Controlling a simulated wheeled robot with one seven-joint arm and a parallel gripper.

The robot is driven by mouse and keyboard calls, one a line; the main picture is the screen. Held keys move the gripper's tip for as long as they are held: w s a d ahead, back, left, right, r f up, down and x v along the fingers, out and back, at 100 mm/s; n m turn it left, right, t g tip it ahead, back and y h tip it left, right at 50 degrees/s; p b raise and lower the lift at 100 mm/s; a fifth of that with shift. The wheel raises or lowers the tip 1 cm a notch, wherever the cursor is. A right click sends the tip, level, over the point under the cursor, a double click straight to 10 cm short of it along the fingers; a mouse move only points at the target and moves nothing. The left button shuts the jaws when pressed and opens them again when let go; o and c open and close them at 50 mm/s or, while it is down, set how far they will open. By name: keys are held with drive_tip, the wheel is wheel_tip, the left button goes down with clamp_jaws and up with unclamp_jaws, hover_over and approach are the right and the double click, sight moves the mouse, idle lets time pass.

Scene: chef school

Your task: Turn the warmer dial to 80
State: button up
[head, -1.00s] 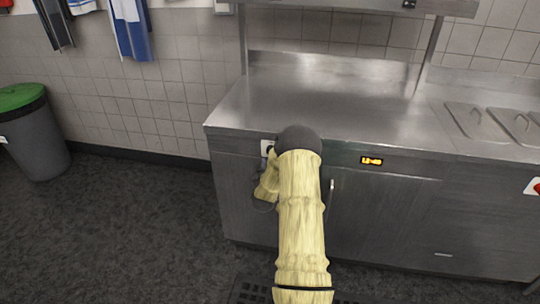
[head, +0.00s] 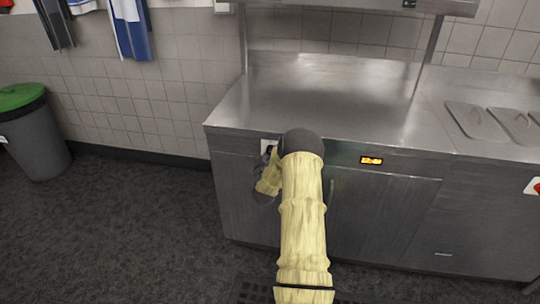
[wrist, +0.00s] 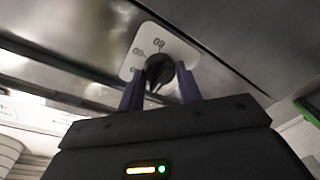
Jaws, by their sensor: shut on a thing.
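The warmer dial (wrist: 160,70) is a round black knob on a white plate (wrist: 142,50) on the steel front, seen in the wrist view. Dark numbers run around the plate; they are too blurred to read surely, and I cannot tell the dial's setting. My gripper (wrist: 158,92) has its two purple-grey fingers on either side of the knob, shut on it. In the head view the white plate (head: 266,146) shows just left of my arm's dark joint, under the counter edge. My arm hides most of the dial and the fingers there.
The steel warmer counter (head: 310,100) is bare on top. An orange lit display (head: 371,160) sits on its front, right of my arm. Lidded pans (head: 475,121) are at the right. A grey bin with a green lid (head: 20,97) stands far left on open floor.

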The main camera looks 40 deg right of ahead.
drive_tip(key=shift+f+m+b, duration=0.1)
drive_tip(key=shift+m+b, duration=0.2)
drive_tip(key=shift+w+a+f+m+g+h+b, duration=0.1)
drive_tip(key=shift+m+g+h+b, duration=0.4)
drive_tip(key=shift+m+b, duration=4.2)
drive_tip(key=shift+d+m+g+h+b, duration=0.1)
drive_tip(key=shift+m+g+h+b, duration=0.35)
drive_tip(key=shift+m+b, duration=4.25)
drive_tip(key=shift+w+a+f+m+g+h+b, duration=0.1)
drive_tip(key=shift+m+g+h+b, duration=0.35)
drive_tip(key=shift+m+b, duration=4.25)
drive_tip(key=m+p, duration=0.3)
drive_tip(key=shift+m+p, duration=0.3)
drive_tip(key=shift+p, duration=0.05)
drive_tip(key=o, duration=1)
drive_tip(key=shift+r, duration=0.1)
